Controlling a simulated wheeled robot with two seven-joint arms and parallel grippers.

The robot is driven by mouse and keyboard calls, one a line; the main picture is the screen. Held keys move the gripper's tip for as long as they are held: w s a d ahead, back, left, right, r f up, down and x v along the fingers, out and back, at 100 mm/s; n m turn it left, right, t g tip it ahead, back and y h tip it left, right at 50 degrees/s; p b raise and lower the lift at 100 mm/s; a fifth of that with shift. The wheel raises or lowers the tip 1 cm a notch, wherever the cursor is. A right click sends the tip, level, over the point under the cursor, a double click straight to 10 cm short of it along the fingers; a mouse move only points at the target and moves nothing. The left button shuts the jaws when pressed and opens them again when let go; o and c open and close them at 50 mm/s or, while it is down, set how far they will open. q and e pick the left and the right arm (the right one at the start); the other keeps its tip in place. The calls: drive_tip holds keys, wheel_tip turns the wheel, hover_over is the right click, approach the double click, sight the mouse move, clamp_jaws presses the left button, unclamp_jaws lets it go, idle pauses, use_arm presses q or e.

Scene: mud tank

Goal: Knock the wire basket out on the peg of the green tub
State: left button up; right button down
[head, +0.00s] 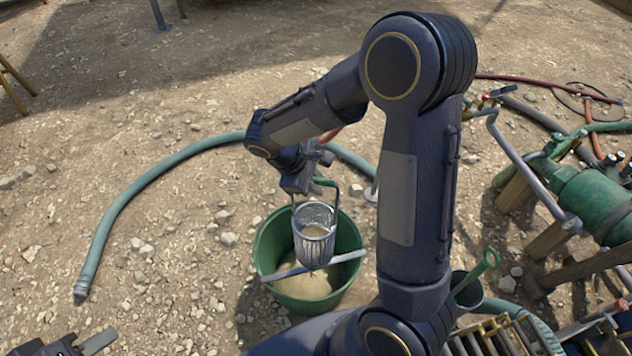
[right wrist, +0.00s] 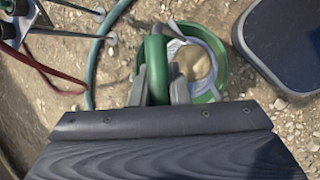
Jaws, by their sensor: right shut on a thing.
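The wire basket (head: 314,246) is a grey mesh cup hanging upright from a dark bail with a green grip (right wrist: 157,62). My right gripper (head: 308,182) is shut on that green grip, with a finger on each side of it in the right wrist view (right wrist: 159,92). The green tub (head: 346,233) stands on the ground with tan material inside. The basket hangs over the tub, in front of its opening. A flat grey bar (head: 346,257) crosses the tub near the basket's bottom; I cannot tell whether they touch. My left gripper (head: 85,345) is partly in view at the bottom left.
A teal hose (head: 130,196) curves over the stony ground behind and left of the tub. Green machinery (head: 596,202) with pipes stands at the right. A green-handled tool (head: 484,266) and a yellow rack (head: 505,335) are at the lower right. Ground left of the tub is mostly clear.

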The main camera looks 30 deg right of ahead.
drive_tip(key=shift+f, duration=0.1)
drive_tip(key=shift+f+b, duration=2.35)
drive_tip(key=shift+f, duration=0.7)
wheel_tip(320, 180, down, 3)
drive_tip(key=shift+r+b, duration=0.15)
drive_tip(key=shift+b, duration=1)
wheel_tip(320, 180, up, 9)
drive_tip(key=p, duration=0.7)
